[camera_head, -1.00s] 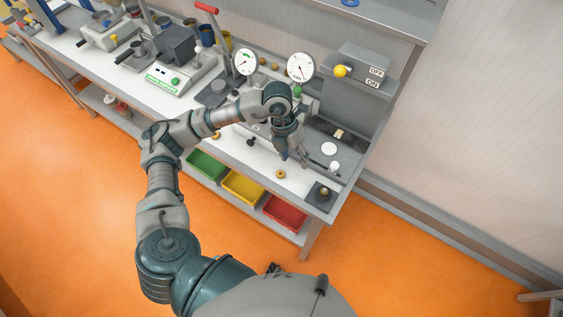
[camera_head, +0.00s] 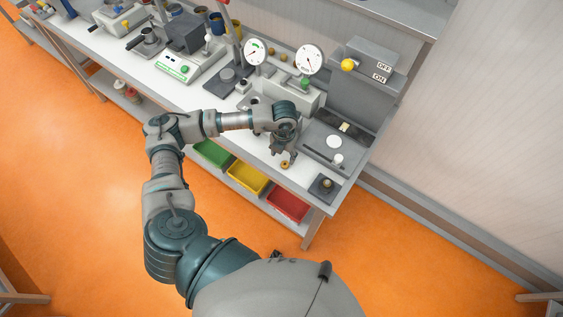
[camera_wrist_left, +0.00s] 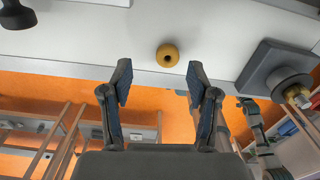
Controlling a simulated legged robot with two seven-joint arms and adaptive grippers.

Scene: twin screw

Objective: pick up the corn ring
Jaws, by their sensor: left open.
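The corn ring, a small golden-tan ring with a dark hole, lies on the white bench top near its front edge. It shows in the head view (camera_head: 285,164) just by my left fingertips, partly close to them, and in the left wrist view (camera_wrist_left: 167,55). My left gripper (camera_head: 283,152) points down over the bench front. In the left wrist view its two fingers (camera_wrist_left: 158,76) are spread apart and empty. The ring appears beyond the tips, roughly centred between them, slightly right. Contact is not visible. My right gripper is in neither view.
A dark square block with a round knob (camera_head: 325,187) sits right of the ring at the bench corner. A grey machine bed (camera_head: 320,155) lies behind. Two dial gauges (camera_head: 309,60) stand farther back. Green, yellow and red bins (camera_head: 287,205) sit under the bench edge.

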